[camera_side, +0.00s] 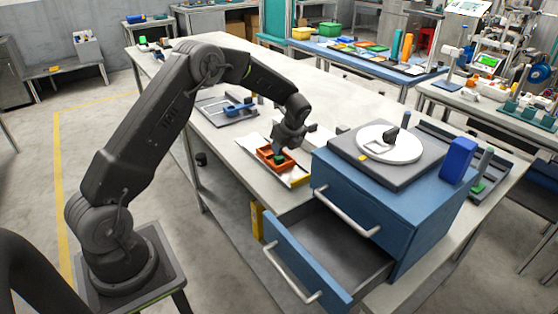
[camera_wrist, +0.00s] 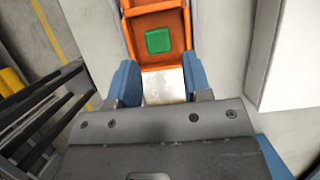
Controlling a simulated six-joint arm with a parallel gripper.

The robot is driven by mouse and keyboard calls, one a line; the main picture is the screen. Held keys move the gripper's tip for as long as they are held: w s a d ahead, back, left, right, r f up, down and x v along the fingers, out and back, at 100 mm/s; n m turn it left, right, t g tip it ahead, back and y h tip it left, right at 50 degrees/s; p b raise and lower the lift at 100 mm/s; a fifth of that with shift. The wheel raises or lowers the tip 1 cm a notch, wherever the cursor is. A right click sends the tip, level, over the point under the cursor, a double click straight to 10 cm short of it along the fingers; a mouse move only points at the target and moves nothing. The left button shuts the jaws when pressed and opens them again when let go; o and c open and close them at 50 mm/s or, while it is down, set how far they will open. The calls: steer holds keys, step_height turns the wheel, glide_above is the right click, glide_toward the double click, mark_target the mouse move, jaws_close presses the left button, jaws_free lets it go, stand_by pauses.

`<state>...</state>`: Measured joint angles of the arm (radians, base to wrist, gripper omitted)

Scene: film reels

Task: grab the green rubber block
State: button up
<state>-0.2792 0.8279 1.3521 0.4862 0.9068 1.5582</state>
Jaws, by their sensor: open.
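The green rubber block (camera_wrist: 158,40) lies in a compartment of the orange tray (camera_wrist: 186,22) in the wrist view. In the side view the block (camera_side: 279,157) shows as a small dark green patch in the orange tray (camera_side: 264,163), under my gripper. My gripper (camera_wrist: 165,85) is open, its two blue fingers apart with nothing between them. The block lies ahead of the fingertips, roughly in line with the gap. In the side view my gripper (camera_side: 283,148) is over the tray; its fingertips are hard to make out there.
A blue cabinet (camera_side: 348,187) with an open drawer (camera_side: 322,255) stands right of the tray. A turntable with a white disc (camera_side: 390,145) sits on top, beside a blue block (camera_side: 458,160). A blue-handled item (camera_side: 236,108) lies behind on the table.

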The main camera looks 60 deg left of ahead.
mark_target(279, 160)
steer(key=x, duration=0.5)
steer(key=shift+s, duration=0.1)
steer(key=c, duration=0.7)
steer(key=shift+r, duration=0.1)
